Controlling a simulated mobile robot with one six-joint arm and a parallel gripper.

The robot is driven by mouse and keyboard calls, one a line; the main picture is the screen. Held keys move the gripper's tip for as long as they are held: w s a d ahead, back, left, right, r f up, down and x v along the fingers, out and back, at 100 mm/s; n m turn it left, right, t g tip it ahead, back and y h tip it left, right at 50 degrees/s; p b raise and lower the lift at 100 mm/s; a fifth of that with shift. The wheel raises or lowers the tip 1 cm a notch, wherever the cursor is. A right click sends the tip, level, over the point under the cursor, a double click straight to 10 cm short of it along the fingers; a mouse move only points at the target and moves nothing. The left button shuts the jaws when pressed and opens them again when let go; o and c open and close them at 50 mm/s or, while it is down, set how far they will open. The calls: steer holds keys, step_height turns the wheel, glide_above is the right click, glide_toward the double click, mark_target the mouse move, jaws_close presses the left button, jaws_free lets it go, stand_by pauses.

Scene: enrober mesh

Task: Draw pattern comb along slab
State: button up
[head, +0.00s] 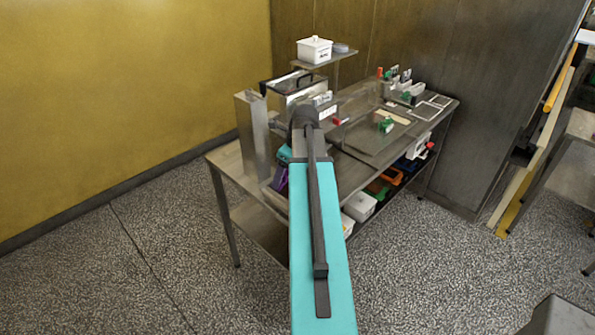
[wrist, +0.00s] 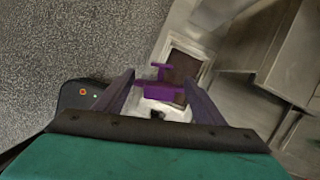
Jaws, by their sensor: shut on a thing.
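A purple comb-like piece (wrist: 158,88) with an upright grip sits between the two fingers of my gripper (wrist: 158,84) in the wrist view. The gripper is shut on it. A dark brown slab (wrist: 184,66) lies just beyond and partly under the purple piece, in a pale frame or tray (wrist: 207,72). I cannot tell whether the comb touches the slab; its lower edge is hidden. In the head view my gripper (head: 280,180) shows as a small purple patch at the table's near left side, mostly behind my arm. The slab is not clear there.
A steel table (head: 228,158) carries a tall metal box (head: 252,135), a metal machine (head: 296,90) and a raised shelf with a white lidded tub (head: 314,49). Green-handled items (head: 386,125) lie at right. Bins (head: 360,206) stand on the lower shelf. Floor at left is clear.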

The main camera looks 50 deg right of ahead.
steer(key=s+d+m, duration=0.2)
steer(key=s+d+m+h, duration=0.1)
steer(key=d, duration=0.1)
steer(key=shift+s+r, duration=0.25)
steer(key=shift+s, duration=0.05)
steer(key=shift+a, duration=0.1)
steer(key=shift+r+p, duration=0.1)
steer(key=shift+p, duration=0.4)
steer(key=shift+w+f+b, duration=0.1)
steer(key=shift+f+b, duration=1.15)
steer(key=shift+f, duration=1.8)
steer(key=shift+w+r, duration=0.1)
steer(key=shift+w, duration=0.3)
steer(key=shift+w+d+f+p, duration=0.15)
steer(key=shift+w+p, duration=0.1)
steer(key=shift+w, duration=1.35)
steer(key=shift+w+d+p, duration=0.1)
steer(key=shift+w+p, duration=0.1)
steer(key=shift+w, duration=1.35)
steer(key=shift+w+d+f+p, duration=0.15)
steer(key=shift+w+p, duration=0.1)
steer(key=shift+w, duration=1.35)
steer(key=shift+f, duration=0.3)
